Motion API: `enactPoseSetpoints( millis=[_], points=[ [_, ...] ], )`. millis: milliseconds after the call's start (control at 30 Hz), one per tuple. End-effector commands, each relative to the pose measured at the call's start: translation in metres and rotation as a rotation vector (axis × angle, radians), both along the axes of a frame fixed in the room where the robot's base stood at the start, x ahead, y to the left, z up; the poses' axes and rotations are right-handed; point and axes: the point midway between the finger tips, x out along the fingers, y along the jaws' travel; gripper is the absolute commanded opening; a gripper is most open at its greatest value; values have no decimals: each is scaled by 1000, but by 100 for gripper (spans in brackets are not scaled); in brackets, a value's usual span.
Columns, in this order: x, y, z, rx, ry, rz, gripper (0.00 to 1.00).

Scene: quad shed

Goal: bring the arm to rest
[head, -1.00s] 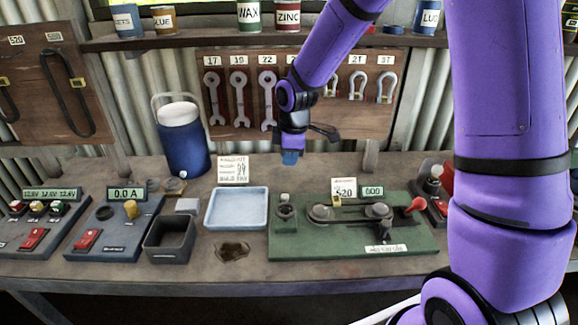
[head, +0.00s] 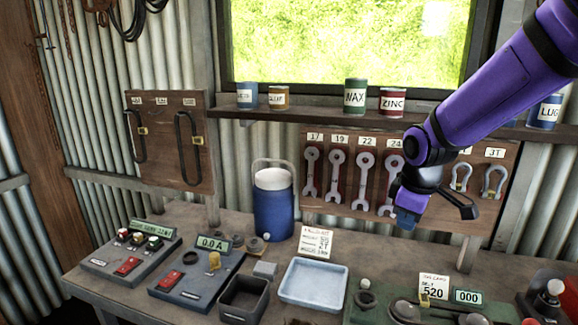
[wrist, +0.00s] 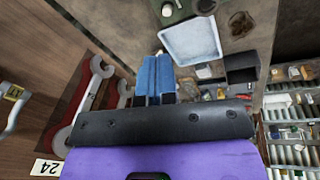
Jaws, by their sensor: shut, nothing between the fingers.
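My arm is raised at the right of the head view. My gripper (head: 406,221) points down in front of the spanner board, above the bench's back part. Its blue fingers also show in the wrist view (wrist: 155,76), close together and with nothing between them. The purple forearm runs from the gripper up to the top right corner.
The spanner board (head: 350,145) hangs behind the gripper. A blue cooler jug (head: 272,210), a pale blue tray (head: 314,283) and a dark open box (head: 243,300) stand on the bench. A shelf of cans (head: 320,124) runs above.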

Motion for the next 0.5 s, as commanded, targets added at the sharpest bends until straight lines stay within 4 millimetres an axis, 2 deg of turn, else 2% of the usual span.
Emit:
enactPoseSetpoints(
  millis=[33, 200, 500],
  points=[
    [-11, -4, 14, 2, -19, -43, 0],
    [-47, -15, 51, 28, -70, -206, 0],
    [-119, -32, 98, 111, -155, -486, 0]
  ],
)
